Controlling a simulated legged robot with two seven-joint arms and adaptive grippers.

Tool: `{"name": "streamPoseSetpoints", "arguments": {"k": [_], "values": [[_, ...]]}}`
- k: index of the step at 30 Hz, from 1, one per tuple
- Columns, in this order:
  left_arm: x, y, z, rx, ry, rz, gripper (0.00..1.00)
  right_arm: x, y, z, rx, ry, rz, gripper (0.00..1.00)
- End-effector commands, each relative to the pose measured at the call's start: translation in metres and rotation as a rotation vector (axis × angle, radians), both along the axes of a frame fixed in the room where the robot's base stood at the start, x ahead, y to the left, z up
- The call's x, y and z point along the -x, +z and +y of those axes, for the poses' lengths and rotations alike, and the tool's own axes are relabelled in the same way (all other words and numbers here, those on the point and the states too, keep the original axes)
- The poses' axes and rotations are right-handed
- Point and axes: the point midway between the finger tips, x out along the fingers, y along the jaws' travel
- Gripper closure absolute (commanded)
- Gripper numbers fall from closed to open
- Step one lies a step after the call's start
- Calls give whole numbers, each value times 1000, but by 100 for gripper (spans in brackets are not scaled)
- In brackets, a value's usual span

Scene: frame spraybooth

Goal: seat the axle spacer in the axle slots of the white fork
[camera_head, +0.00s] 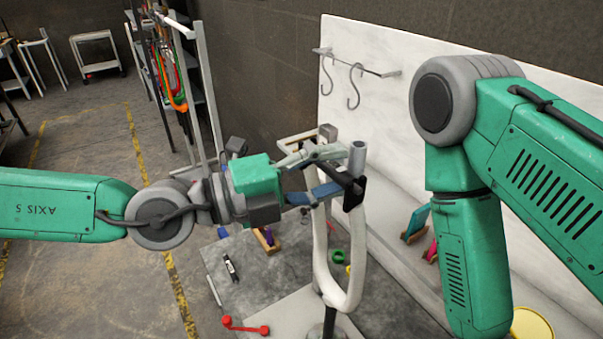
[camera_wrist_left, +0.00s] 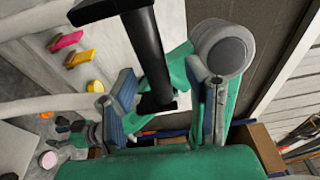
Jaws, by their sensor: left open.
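The white fork (camera_head: 323,255) stands on the bench in the head view as a pale U-shaped loop, its leg ends up. The black axle spacer (camera_head: 336,172) lies across near the tops of the legs; in the wrist view it is a dark cylinder (camera_wrist_left: 147,50). A black leg end (camera_head: 354,194) is at its right side. My left gripper (camera_head: 316,174) is open, its blue-padded fingers on either side of the spacer; they also show in the wrist view (camera_wrist_left: 168,105). I cannot tell whether the spacer is fully in both slots. My right gripper is out of view.
My right arm hangs at the right. A white panel with hooks (camera_head: 355,86) rises behind the bench. Red (camera_head: 246,327), green (camera_head: 338,257) and other small parts lie on the bench (camera_head: 285,290). A hose rack (camera_head: 178,70) and cart (camera_head: 95,52) stand far left.

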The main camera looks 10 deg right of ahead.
Motion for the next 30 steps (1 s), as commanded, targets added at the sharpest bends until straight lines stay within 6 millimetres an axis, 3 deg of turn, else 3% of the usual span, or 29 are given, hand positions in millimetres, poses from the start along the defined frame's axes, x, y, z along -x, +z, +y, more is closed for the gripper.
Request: {"name": "streamPoseSetpoints", "arguments": {"k": [13,21,30], "values": [[8,-5,92,-1,8,3,57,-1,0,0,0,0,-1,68],[11,-4,108,-1,1,2,57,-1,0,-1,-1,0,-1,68],[13,-4,114,-2,0,3,57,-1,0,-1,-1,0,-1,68]]}}
